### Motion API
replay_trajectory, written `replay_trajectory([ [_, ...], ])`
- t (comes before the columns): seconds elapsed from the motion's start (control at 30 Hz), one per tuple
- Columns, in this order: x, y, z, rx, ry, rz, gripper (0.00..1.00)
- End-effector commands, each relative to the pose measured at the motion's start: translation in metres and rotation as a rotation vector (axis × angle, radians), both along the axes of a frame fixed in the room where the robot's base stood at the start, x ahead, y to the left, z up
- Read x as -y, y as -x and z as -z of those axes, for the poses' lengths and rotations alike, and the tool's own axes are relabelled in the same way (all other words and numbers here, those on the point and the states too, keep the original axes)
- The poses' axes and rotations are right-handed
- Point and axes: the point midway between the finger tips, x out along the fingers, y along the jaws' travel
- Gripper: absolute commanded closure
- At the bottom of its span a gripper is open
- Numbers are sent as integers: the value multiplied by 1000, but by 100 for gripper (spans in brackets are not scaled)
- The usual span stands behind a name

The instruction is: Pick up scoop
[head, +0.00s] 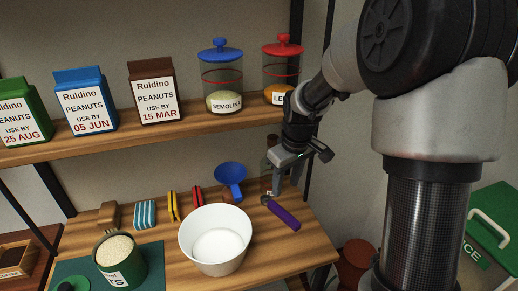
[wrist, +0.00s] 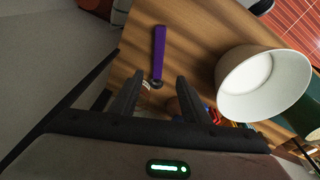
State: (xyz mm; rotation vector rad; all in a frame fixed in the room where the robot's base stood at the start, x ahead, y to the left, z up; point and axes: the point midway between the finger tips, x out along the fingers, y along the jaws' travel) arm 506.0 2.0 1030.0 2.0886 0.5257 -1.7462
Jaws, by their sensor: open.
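The scoop (head: 283,213) has a purple handle and a small metal-looking head. It lies on the wooden counter to the right of the white bowl (head: 188,240). Its handle also shows in the wrist view (wrist: 158,50), pointing away from my gripper. My gripper (head: 277,191) is above the head end of the scoop, fingers pointing down. In the wrist view the open fingers (wrist: 158,80) stand to either side of the scoop's head end, which is partly hard to make out. Nothing is held. I cannot tell the exact height of the fingertips above the counter.
Striped and coloured items (head: 145,213) and a green tin of grain (head: 136,274) are left. A shelf (head: 190,130) above carries peanut cartons and lidded jars. The counter's right edge is close to the scoop.

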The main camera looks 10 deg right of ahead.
Motion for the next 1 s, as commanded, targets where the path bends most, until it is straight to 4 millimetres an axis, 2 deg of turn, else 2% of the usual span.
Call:
replay_trajectory([
  [0.03, 0, -8, 23, -17, -10, -19, 58],
  [0.1, -1, -15, 40, -28, -18, -41, 58],
  [0.2, -3, -20, 55, -36, -26, -60, 58],
  [0.47, -4, -24, 83, -40, -27, -64, 58],
  [0.73, -6, -27, 122, -41, -28, -65, 58],
  [1.0, -6, -29, 131, -37, -27, -63, 58],
])
